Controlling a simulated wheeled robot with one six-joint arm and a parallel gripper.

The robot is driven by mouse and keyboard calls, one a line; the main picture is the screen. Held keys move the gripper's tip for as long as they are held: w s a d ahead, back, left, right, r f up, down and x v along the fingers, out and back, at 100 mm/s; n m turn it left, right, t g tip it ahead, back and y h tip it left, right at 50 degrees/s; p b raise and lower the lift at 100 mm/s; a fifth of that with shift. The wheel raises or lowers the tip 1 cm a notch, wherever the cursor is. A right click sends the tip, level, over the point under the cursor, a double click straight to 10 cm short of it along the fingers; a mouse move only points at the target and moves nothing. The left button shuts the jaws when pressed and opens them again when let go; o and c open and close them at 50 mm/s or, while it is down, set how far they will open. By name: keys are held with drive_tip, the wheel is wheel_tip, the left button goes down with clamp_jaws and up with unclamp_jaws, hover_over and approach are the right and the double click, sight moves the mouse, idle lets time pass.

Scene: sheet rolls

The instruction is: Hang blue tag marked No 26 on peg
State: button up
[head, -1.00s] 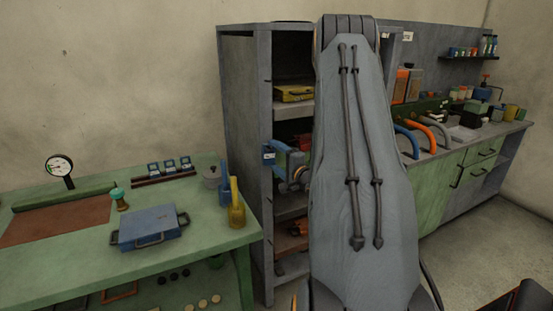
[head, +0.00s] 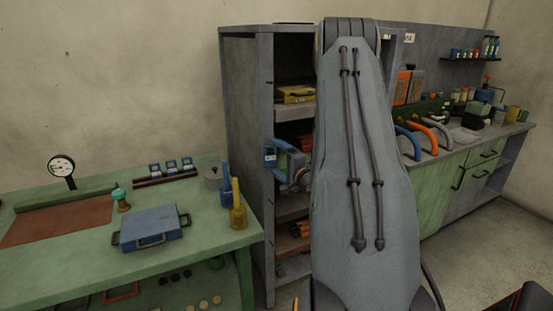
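A small blue tag with a white label (head: 270,157) shows at the front edge of the tall grey shelf unit; its number is too small to read. My gripper (head: 281,163), blue and grey, is right beside the tag in front of the shelf opening. My own arm link hides part of the wrist. I cannot tell whether the fingers are closed on the tag or apart from it. Small dark marks show on the shelf's front post, but I cannot make out a peg for certain.
The grey shelf unit (head: 245,130) holds a yellow case (head: 296,95) and orange-red items. A green bench (head: 60,262) at left carries a blue case (head: 152,228), a gauge and bottles. A green cabinet (head: 440,203) stands at right. Open floor shows at lower right.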

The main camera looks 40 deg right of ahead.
sight(237, 187)
drive_tip(key=shift+s, duration=0.1)
drive_tip(key=s+b, duration=0.2)
drive_tip(key=s, duration=0.6)
drive_tip(key=a+n+g, duration=0.2)
drive_tip(key=a+n, duration=0.1)
drive_tip(key=a, duration=0.3)
drive_tip(key=w+a+n+g, duration=0.1)
drive_tip(key=a+n+g, duration=0.2)
drive_tip(key=a, duration=0.4)
drive_tip(key=w+a+f+n+g, duration=0.1)
drive_tip(key=a+n+g, duration=0.2)
drive_tip(key=a, duration=0.3)
drive_tip(key=shift+w+a+n, duration=0.15)
drive_tip(key=shift+w+n, duration=0.1)
drive_tip(key=shift+n, duration=0.35)
drive_tip(key=s+a+f+n+g+y, duration=0.1)
drive_tip(key=s+a+n+g, duration=0.7)
drive_tip(key=s+a, duration=1)
drive_tip(key=shift+s+a+n+g+y, duration=0.4)
drive_tip(key=shift+s+n, duration=0.1)
drive_tip(key=shift+s, duration=0.85)
